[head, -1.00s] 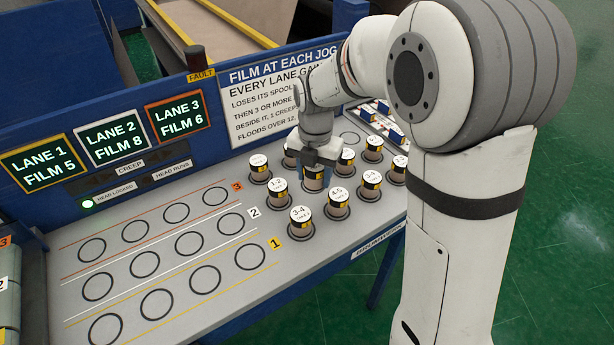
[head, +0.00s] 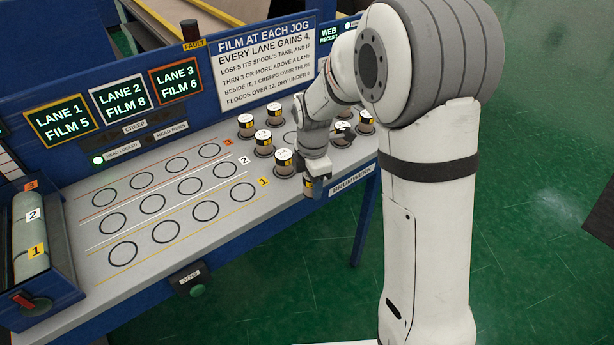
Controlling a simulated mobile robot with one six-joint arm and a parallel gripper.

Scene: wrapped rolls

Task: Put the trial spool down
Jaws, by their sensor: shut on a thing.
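My gripper (head: 314,179) is shut on a spool (head: 313,189) with a dark and yellow band. The held spool is at the table's front edge, in front of the nearest row of standing spools, and looks upright. The gripper hides its top and any label. I cannot tell whether its base touches the table or hangs clear of it. The nearest standing spool (head: 284,160) is just to its left and behind.
Several white-topped spools, such as one at the back (head: 246,125), stand around my wrist. Empty ringed places (head: 206,211) fill the table's left part in three numbered lanes. A roller unit (head: 30,240) is at the far left. Lane screens (head: 119,98) stand behind.

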